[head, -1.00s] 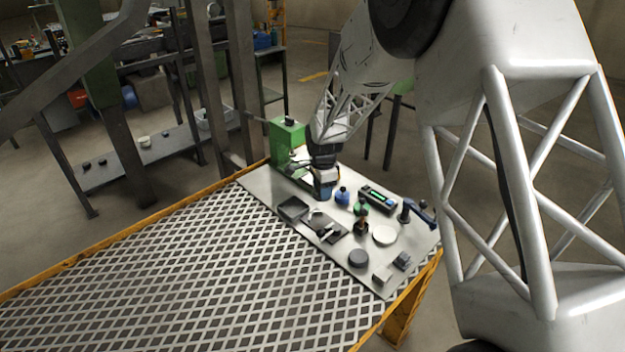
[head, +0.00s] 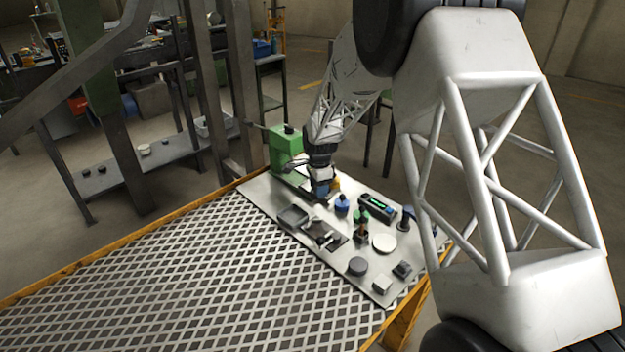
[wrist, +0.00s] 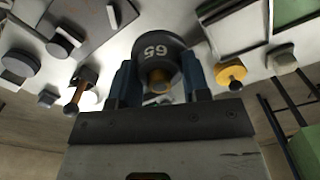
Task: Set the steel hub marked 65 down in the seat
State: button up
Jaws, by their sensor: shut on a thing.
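The dark steel hub (wrist: 158,48) marked 65 sits between the blue fingers of my gripper (wrist: 160,78) in the wrist view. Its number appears upside down, and a brass-coloured centre shows at its near side. In the head view my gripper (head: 320,186) is over the far end of the grey plate, beside the green box; the hub is too small to make out there. I cannot tell for certain which feature is the seat. A shallow dark-floored tray (head: 293,216) lies on the plate, left of and nearer than my gripper.
The grey plate (head: 262,196) also holds a blue knobbed piece (head: 342,204), a device with a lit display (head: 377,206), a pale disc (head: 384,242), a dark disc (head: 357,266) and small blocks. A green box (head: 286,146) stands behind. The mesh tabletop (head: 190,270) is clear.

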jog(key=w, duration=0.3)
jog(key=w+a, duration=0.1)
jog(key=w, duration=0.2)
jog(key=w+a+f, duration=0.1)
jog(key=w, duration=0.3)
jog(key=shift+w+a, duration=0.1)
jog(key=shift+f, duration=1.7)
jog(key=shift+f, duration=0.1)
jog(key=o, duration=1.2)
notch_tip(320, 180, up, 12)
jog(key=shift+r, duration=0.1)
